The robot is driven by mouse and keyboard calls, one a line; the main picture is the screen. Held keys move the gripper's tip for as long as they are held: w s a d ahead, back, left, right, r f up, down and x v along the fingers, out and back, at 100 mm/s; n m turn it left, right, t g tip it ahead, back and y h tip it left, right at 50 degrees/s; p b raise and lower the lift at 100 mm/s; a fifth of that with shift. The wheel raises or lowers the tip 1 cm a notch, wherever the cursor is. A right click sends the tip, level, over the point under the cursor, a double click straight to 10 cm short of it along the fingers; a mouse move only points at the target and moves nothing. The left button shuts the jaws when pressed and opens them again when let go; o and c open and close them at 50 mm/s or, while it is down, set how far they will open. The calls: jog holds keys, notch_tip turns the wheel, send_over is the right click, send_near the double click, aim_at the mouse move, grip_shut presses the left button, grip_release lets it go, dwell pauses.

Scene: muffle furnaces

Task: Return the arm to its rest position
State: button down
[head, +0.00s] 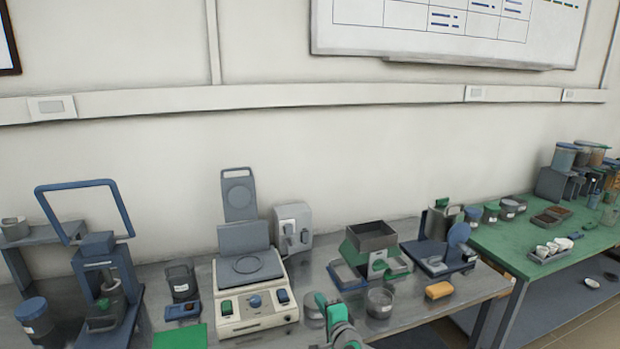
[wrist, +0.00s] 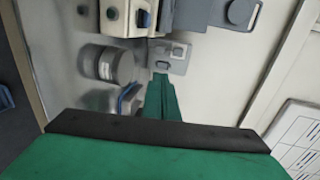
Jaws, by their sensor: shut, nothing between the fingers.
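My gripper (head: 328,304) shows at the bottom middle of the head view, green, over the front part of the grey bench (head: 412,320). It is between the white hotplate-like device and a small grey cup. In the wrist view the green fingers of my gripper (wrist: 161,85) are together, with nothing between them. A wide green part with a dark edge fills the bottom of that view. Most of my arm is out of the head view.
A white device with a round plate (head: 256,318) stands left of my gripper. A blue-framed press (head: 103,270) stands at left. A green table (head: 521,236) is at right.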

jog(key=s+d+f+n+h, duration=0.3)
jog(key=s+f+h, duration=0.1)
jog(key=s+f, duration=1.55)
jog(key=s+a+f+n+h, duration=0.15)
jog(key=s+n, duration=0.25)
jog(key=s, duration=1.6)
jog(key=s+a+r+n, duration=0.2)
jog(key=s+r, duration=0.4)
jog(key=s, duration=0.5)
jog(key=s+a+r+n, duration=0.2)
jog(key=s+r+n, duration=0.3)
jog(key=s, duration=0.7)
jog(key=shift+a+r+t, duration=0.3)
jog(key=shift+a+r, duration=0.05)
jog(key=shift+r, duration=0.6)
jog(key=shift+y, duration=0.25)
